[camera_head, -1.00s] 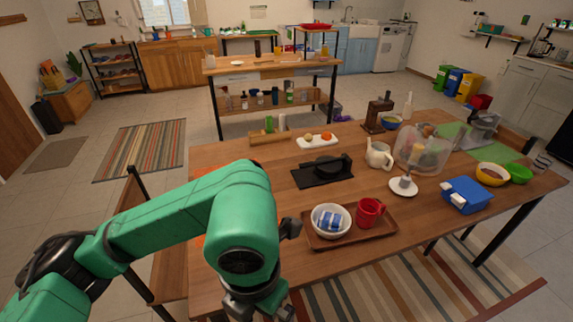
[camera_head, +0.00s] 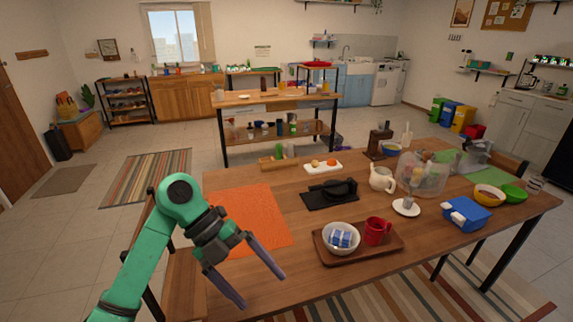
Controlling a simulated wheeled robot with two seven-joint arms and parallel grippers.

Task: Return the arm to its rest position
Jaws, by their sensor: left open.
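My left arm is green and comes in from the lower left. My left gripper (camera_head: 262,284) is open and empty, with its two grey fingers spread apart. It hangs over the left front part of the wooden table (camera_head: 300,286), in front of an orange mat (camera_head: 250,219). It is to the left of the brown tray (camera_head: 330,257) and apart from it. My right arm and gripper are not in view.
The tray holds a white bowl (camera_head: 327,232) with blue-and-white packets and a red mug (camera_head: 377,231). Behind it are a black stand (camera_head: 318,200), a cream teapot (camera_head: 382,180) and a clear dome (camera_head: 408,178). A blue box (camera_head: 466,212) stands right.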

